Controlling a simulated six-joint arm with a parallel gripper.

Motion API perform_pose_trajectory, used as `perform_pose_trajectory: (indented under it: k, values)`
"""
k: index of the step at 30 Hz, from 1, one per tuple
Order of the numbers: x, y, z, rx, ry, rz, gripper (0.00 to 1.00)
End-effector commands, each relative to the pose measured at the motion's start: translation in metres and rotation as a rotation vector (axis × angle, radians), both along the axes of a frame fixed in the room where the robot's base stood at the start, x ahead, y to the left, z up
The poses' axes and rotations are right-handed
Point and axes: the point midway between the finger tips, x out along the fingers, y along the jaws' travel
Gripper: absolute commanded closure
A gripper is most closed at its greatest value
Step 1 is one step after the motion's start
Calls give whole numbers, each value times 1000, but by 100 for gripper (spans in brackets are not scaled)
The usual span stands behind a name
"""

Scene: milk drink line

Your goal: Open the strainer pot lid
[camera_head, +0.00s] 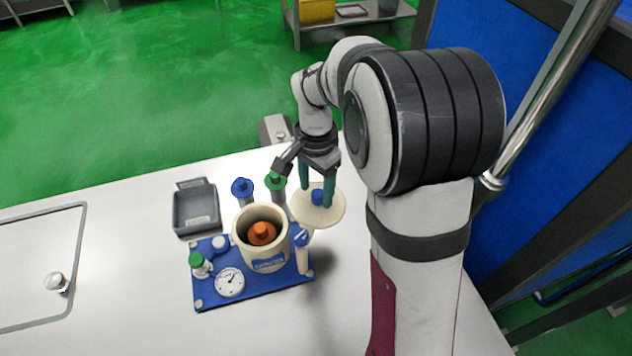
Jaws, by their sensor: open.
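The strainer pot (243,248) is a cream round pot with a blue label, standing on a blue board. Its top is uncovered, and an orange part (262,233) shows inside. The cream disc-shaped lid (333,207) with a blue knob (318,196) is off the pot, just to its right. My gripper (316,198) points down over the lid, its two teal fingers apart on either side of the knob. I cannot tell if the lid touches the table.
Blue-capped (242,188) and green-capped (275,182) items stand behind the pot. A grey tray (196,228) lies left.

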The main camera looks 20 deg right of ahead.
Motion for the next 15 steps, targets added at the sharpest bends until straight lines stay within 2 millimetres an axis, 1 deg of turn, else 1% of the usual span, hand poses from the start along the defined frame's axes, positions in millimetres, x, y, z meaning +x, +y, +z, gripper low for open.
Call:
perform_pose_trajectory:
  k: [2, 5, 8, 9, 12, 15]
  values:
    - [1, 0, 5, 0, -4, 0, 37]
    - [1, 0, 23, -2, -5, 1, 37]
    - [2, 0, 53, -1, -9, 0, 37]
    - [2, 0, 67, -1, -9, 0, 37]
    - [1, 0, 99, 0, -7, -1, 37]
    - [1, 0, 126, -1, -6, 0, 37]
